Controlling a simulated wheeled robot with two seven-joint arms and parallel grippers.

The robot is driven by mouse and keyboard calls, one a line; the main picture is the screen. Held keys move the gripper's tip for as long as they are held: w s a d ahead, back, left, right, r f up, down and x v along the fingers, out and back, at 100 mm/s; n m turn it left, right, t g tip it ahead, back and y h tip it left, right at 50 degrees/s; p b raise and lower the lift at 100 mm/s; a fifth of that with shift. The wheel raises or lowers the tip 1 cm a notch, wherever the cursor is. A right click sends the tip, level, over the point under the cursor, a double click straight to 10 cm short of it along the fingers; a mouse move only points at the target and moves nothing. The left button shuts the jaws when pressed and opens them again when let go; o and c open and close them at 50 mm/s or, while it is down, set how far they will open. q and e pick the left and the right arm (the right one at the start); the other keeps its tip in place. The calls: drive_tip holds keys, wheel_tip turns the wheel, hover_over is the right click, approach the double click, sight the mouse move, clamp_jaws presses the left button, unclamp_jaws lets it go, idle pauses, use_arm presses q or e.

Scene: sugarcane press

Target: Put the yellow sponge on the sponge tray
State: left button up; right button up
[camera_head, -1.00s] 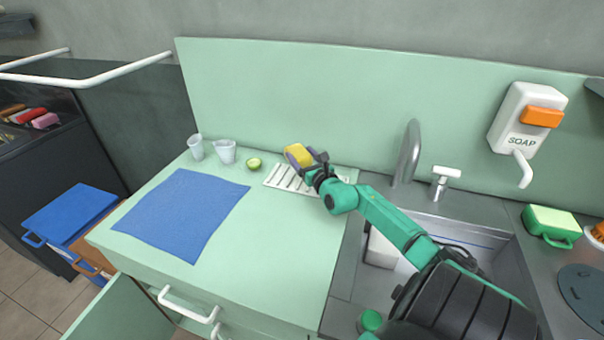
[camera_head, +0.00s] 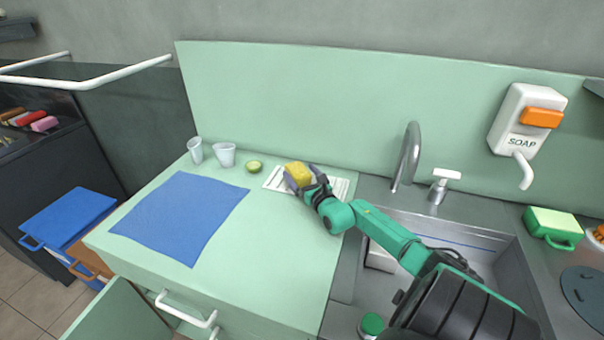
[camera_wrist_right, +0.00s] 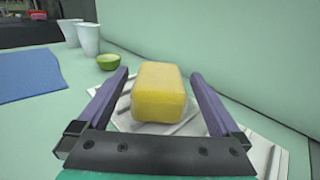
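The yellow sponge (camera_head: 299,173) sits on the white slatted sponge tray (camera_head: 341,188) at the back of the green counter. In the right wrist view the sponge (camera_wrist_right: 158,92) rests on the tray (camera_wrist_right: 257,152), between my right gripper's purple fingers. My right gripper (camera_head: 303,177) is open around the sponge, with a visible gap on each side in the wrist view (camera_wrist_right: 160,75). The sponge's underside is hidden. My left gripper is not in view.
A halved green fruit (camera_head: 254,167) and two pale cups (camera_head: 225,155) stand left of the tray. A blue cloth (camera_head: 180,215) lies on the counter's left. A faucet (camera_head: 407,157) and sink are to the right. The counter's front middle is clear.

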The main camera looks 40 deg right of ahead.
drive_tip(key=shift+r, duration=0.25)
drive_tip(key=shift+s+a+f, duration=0.1)
drive_tip(key=shift+s+f, duration=0.05)
drive_tip(key=shift+s, duration=0.15)
drive_tip(key=p+v, duration=0.1)
drive_tip(key=v, duration=1)
drive_tip(key=shift+s, duration=0.25)
